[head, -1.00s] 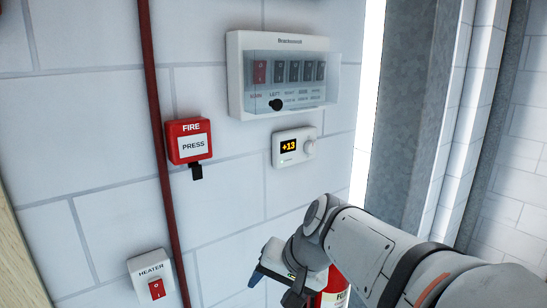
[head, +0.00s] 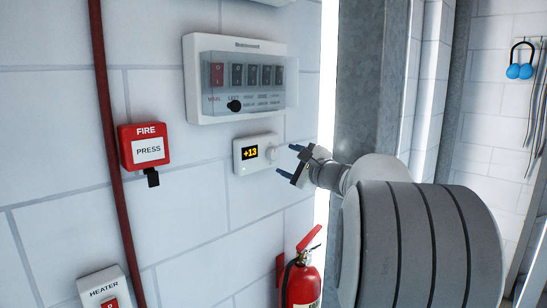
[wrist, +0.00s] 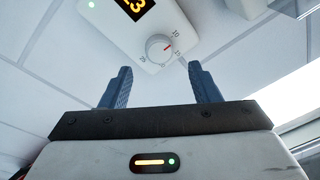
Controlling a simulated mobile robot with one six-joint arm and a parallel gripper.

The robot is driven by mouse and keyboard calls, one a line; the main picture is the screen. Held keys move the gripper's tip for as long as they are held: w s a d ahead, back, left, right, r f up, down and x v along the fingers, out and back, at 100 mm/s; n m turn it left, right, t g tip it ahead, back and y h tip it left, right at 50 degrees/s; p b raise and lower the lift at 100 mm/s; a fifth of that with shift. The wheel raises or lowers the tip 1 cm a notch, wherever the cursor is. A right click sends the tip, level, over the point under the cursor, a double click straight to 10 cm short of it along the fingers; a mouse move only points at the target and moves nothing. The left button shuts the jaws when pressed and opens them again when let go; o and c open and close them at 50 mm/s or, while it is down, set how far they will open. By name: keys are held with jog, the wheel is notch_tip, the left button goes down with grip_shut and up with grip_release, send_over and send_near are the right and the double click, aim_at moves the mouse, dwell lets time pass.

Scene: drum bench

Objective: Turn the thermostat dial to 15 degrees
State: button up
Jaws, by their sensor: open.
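The thermostat (head: 243,160) is a small white box on the white block wall, with a display reading +13. Its round dial (head: 271,153) is at the right end of its face. My gripper (head: 287,162) is open and empty, just right of the thermostat and close to the dial. In the wrist view my two blue fingers stand apart below the dial, one to each side, and do not appear to touch it.
A switch panel (head: 193,60) with a clear cover and a black knob hangs just above the thermostat. A red fire box (head: 129,137), a heater switch (head: 98,284) and a red pipe (head: 105,110) are to the left. A fire extinguisher (head: 302,284) is below.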

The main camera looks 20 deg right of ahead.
aim_at(275, 155)
jog(key=shift+w+a+p, duration=0.25)
jog(key=shift+w, duration=0.9)
jog(key=shift+w+a+p, duration=0.25)
jog(key=shift+w, duration=0.9)
jog(key=shift+c, duration=0.3)
